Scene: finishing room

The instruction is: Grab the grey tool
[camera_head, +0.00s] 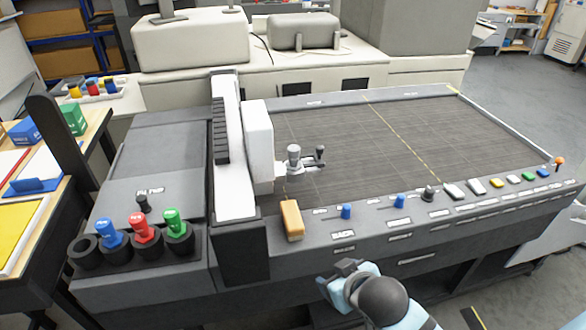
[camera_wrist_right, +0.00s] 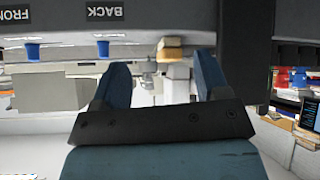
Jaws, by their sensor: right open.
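A grey tool (camera_head: 294,156) with a rounded top stands upright in the carriage on the cutting machine's white gantry. A darker piece (camera_head: 320,153) sits just to its right on the same carriage. My right gripper (camera_head: 343,274) is at the front edge of the machine, below and apart from the grey tool. In the right wrist view its two blue fingers (camera_wrist_right: 165,80) stand apart with nothing clearly held between them. Small grey parts show beyond the fingers there, but I cannot tell which is the tool. My left gripper is not in view.
Blue (camera_head: 110,233), red (camera_head: 144,228) and green (camera_head: 177,223) tools stand in a black holder at left; its leftmost cup (camera_head: 85,251) is empty. An orange block (camera_head: 292,220) and blue knobs (camera_head: 346,211) line the front panel. The cutting bed (camera_head: 400,135) is clear.

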